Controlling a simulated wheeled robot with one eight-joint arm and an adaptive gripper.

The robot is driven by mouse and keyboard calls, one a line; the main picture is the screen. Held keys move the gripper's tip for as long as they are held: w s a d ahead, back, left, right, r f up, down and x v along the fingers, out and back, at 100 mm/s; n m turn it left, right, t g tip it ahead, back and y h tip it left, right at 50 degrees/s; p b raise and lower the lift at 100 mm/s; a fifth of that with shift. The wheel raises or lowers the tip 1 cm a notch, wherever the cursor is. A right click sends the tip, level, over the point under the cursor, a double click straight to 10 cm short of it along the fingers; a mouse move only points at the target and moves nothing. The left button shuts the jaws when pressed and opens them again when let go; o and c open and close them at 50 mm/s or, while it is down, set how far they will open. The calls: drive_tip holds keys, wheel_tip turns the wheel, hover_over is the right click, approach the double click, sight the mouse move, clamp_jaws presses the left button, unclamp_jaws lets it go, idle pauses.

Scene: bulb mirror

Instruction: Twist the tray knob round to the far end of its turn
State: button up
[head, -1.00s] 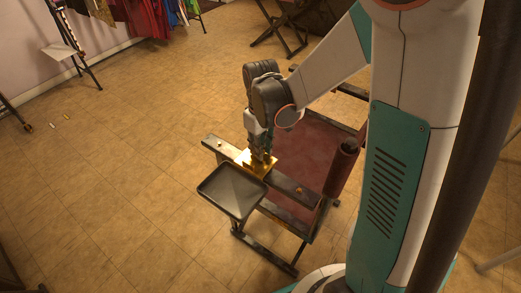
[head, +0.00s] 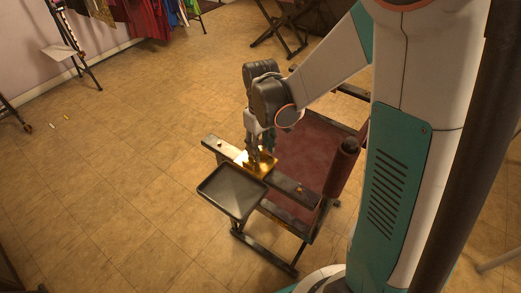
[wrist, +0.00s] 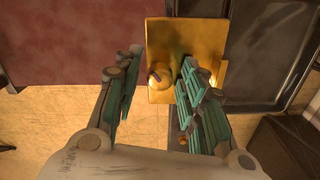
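The tray (head: 233,192) is dark, flat and rimmed, mounted at the front of a chair-like frame; part of it shows at upper right in the wrist view (wrist: 262,108). A gold plate (head: 242,157) sits at its back edge and shows in the wrist view (wrist: 185,32). The knob (wrist: 160,77) is a rounded gold piece with a dark stub, on the plate's lower left corner. My gripper (wrist: 161,62) is open, its teal fingers on either side of the knob, the right finger closer to it. In the head view my gripper (head: 261,146) is low over the plate and hides the knob.
A dark red seat (head: 308,150) lies behind the gripper. A dark rail (head: 286,184) carries small gold fittings, and a red-brown padded roll (head: 342,165) stands to the right. Tiled floor (head: 120,170) is open to the left. Clothes hang at the back left.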

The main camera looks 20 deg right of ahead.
sight(261, 148)
drive_tip(key=m, duration=0.7)
clamp_jaws()
drive_tip(key=n, duration=0.4)
drive_tip(key=shift+n+b, duration=0.3)
drive_tip(key=shift+n, duration=0.1)
drive_tip(key=n, duration=0.4)
unclamp_jaws()
drive_tip(key=shift+r+p, duration=2.95)
drive_tip(key=shift+r, duration=1.05)
